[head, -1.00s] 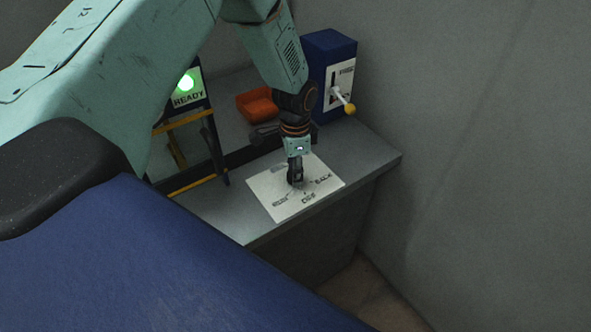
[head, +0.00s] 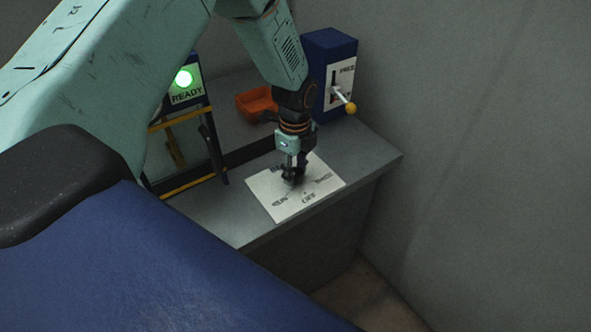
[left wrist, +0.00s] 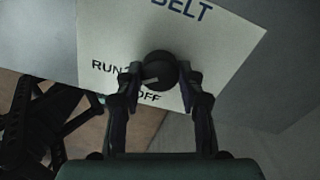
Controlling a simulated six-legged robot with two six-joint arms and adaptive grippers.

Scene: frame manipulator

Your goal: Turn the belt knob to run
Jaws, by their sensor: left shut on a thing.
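The round black belt knob (left wrist: 160,66) sits on the white label plate (left wrist: 215,60), which reads BELT, RUN and OFF in the left wrist view. A pale pointer mark on the knob points left and slightly down, between RUN and OFF. My left gripper (left wrist: 158,76) is shut on the knob, one finger on each side. In the head view my left gripper (head: 293,176) reaches down onto the plate (head: 280,208) and hides most of the knob. The third position's label lies to the right on the plate. My right gripper is not in view.
The plate lies on a grey counter (head: 225,215). Behind it are an orange tray (head: 256,104) and a blue box (head: 330,45) with a yellow-tipped lever (head: 349,106). A green-lit READY sign (head: 186,85) stands left. A wall bounds the right.

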